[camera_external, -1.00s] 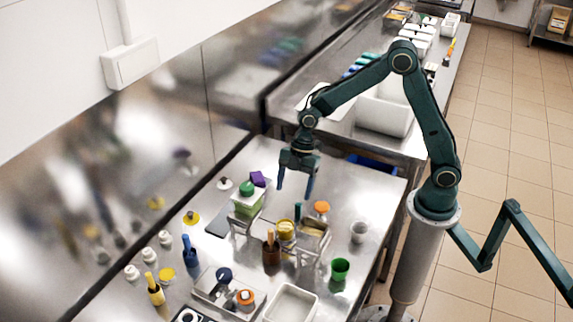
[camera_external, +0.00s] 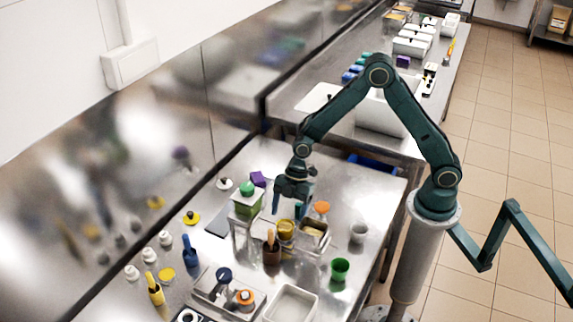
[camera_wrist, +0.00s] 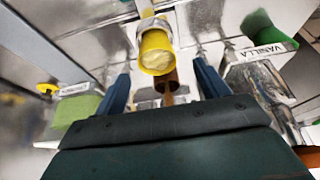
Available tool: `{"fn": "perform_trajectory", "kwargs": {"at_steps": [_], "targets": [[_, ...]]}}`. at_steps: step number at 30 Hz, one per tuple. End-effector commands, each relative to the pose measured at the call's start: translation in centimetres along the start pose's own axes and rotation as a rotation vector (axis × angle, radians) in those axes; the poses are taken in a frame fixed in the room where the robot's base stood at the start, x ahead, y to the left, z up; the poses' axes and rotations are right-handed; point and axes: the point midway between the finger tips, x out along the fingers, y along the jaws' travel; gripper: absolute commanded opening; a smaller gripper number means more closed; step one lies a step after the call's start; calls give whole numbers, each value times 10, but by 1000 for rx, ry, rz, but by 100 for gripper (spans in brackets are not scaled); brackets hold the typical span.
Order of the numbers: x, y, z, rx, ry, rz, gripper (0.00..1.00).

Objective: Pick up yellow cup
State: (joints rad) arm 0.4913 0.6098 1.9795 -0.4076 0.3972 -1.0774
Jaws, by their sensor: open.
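The yellow cup (camera_external: 286,229) stands on the steel table among metal containers. In the wrist view the yellow cup (camera_wrist: 157,55) is at top centre, with its pale inside showing. My gripper (camera_external: 287,211) is above and close to the cup in the external view. In the wrist view my gripper (camera_wrist: 162,70) has its two blue fingers apart and empty, with the cup between their lines of reach. Whether the fingers are level with the cup is hard to tell.
A brown holder with a wooden handle (camera_external: 271,254) stands just in front of the cup. A metal container (camera_external: 313,238) is to its right, a green-filled container (camera_external: 246,208) to its left. A green cup (camera_external: 340,270) and a pale cup (camera_external: 359,233) stand further right.

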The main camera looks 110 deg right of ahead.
Motion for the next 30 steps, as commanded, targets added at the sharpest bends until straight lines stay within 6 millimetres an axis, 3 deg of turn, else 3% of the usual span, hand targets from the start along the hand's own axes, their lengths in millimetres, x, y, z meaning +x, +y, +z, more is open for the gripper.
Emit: {"fn": "perform_trajectory", "kwargs": {"at_steps": [11, 24, 30], "targets": [[7, 0, 1, 1, -1, -1, 74], [48, 3, 3, 0, -1, -1, 74], [55, 4, 3, 1, -1, 0, 74]]}}
